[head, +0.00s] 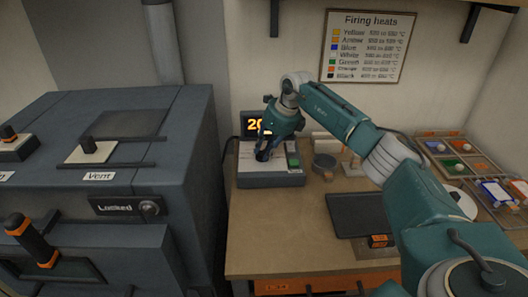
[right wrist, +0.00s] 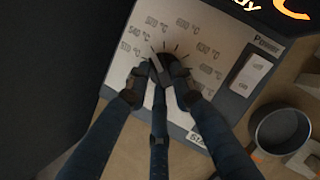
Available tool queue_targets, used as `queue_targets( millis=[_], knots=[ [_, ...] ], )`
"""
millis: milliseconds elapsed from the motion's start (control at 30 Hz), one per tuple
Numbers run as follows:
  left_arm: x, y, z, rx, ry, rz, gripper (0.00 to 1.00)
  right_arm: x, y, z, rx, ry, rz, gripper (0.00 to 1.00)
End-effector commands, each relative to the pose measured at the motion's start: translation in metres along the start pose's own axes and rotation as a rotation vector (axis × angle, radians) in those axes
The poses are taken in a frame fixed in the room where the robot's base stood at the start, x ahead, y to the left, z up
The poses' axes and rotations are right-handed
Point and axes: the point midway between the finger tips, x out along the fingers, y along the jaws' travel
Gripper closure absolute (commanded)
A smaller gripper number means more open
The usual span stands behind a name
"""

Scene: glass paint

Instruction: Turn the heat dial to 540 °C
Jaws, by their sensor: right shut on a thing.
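The control box (head: 272,179) stands at the back left of the bench, with a pale top panel. Its display (head: 258,123) shows orange digits starting "20", partly covered by my arm. In the right wrist view the heat dial (right wrist: 167,66) sits on the pale panel (right wrist: 216,55), ringed by tick marks and °C labels too blurred to read surely. My right gripper (head: 263,155) is over the box; in the right wrist view its fingertips (right wrist: 166,72) are shut on the dial from both sides. The fingers cover much of the dial, so where it points is unclear. My left gripper is not in view.
A grey kiln (head: 185,150) marked "Locked" stands left of the bench. A round cup (head: 325,167) is right of the box. A dark plate (head: 357,214) and a compartment tray (head: 459,166) lie farther right. A "Firing heats" chart (head: 366,45) hangs on the wall.

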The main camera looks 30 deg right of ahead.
Motion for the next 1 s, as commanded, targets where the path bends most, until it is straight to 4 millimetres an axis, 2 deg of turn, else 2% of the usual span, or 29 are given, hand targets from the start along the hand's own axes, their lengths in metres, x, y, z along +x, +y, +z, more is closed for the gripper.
queue_targets(
  millis=[33,300,767,800,867,1000],
  knots=[
    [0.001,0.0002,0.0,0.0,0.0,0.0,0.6,-0.0039,-0.0044,0.0046,-0.018,-0.015,-0.003,1.0],
    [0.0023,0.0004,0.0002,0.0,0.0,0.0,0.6,-0.004,-0.0042,0.0044,-0.083,-0.014,0.026,1.0],
    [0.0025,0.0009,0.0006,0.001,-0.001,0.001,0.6,-0.0033,-0.0025,0.0048,-0.095,-0.014,0.033,1.0],
    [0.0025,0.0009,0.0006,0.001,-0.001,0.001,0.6,-0.0033,-0.0024,0.0049,-0.095,-0.014,0.033,0.72],
    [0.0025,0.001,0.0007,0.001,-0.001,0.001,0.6,-0.0031,-0.0023,0.0047,-0.095,-0.014,0.034,0.6],
    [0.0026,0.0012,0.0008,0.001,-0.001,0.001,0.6,-0.0018,-0.0015,0.003,-0.095,-0.009,0.036,0.58]
  ],
)
